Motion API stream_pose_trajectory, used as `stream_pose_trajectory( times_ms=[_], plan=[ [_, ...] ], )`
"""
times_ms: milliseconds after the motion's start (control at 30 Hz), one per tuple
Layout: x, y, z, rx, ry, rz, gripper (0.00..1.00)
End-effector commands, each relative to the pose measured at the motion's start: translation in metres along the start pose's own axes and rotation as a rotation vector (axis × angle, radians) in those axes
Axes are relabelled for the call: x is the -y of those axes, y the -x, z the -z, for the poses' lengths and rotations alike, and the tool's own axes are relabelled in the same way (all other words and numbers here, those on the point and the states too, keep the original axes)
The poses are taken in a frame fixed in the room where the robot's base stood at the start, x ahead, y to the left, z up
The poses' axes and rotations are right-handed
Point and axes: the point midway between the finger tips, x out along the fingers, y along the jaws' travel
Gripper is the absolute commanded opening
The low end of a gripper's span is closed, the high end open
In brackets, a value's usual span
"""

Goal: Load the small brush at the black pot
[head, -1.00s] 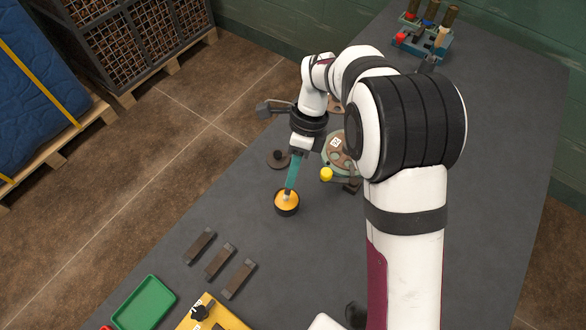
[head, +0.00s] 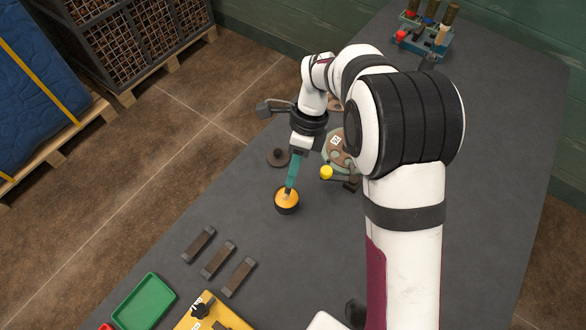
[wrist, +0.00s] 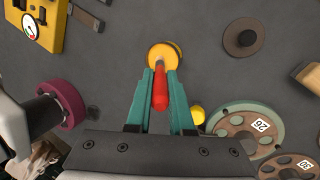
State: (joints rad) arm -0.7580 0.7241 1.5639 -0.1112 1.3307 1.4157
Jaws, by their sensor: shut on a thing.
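The black pot (head: 287,209) stands on the grey table with an orange-yellow filling on top. It also shows in the wrist view (wrist: 177,47), past the fingertips. My gripper (head: 291,186) points down over the pot with its teal fingers. In the wrist view my gripper (wrist: 160,76) is shut on the small brush (wrist: 160,92), whose red handle lies between the fingers. The brush's lower end reaches the orange filling inside the pot's rim. How deep the bristles sit is too small to tell.
A dark round lid (head: 279,157) lies behind the pot. A yellow knob (head: 326,173) and numbered discs (wrist: 247,125) are close to its right. Dark bars (head: 219,258), a green tray (head: 144,303) and a yellow box (head: 207,313) lie in front. A tool rack (head: 422,43) stands far back.

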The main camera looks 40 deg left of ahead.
Motion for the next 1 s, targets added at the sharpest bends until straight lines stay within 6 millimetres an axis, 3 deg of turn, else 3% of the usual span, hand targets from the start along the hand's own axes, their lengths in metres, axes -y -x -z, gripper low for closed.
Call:
stream_pose_trajectory(
  times_ms=[600,1000],
  plan=[
    [-0.020,0.062,-0.009,0.001,0.001,0.003,0.00],
    [-0.020,0.068,-0.003,-0.007,0.021,0.000,0.00]
  ],
)
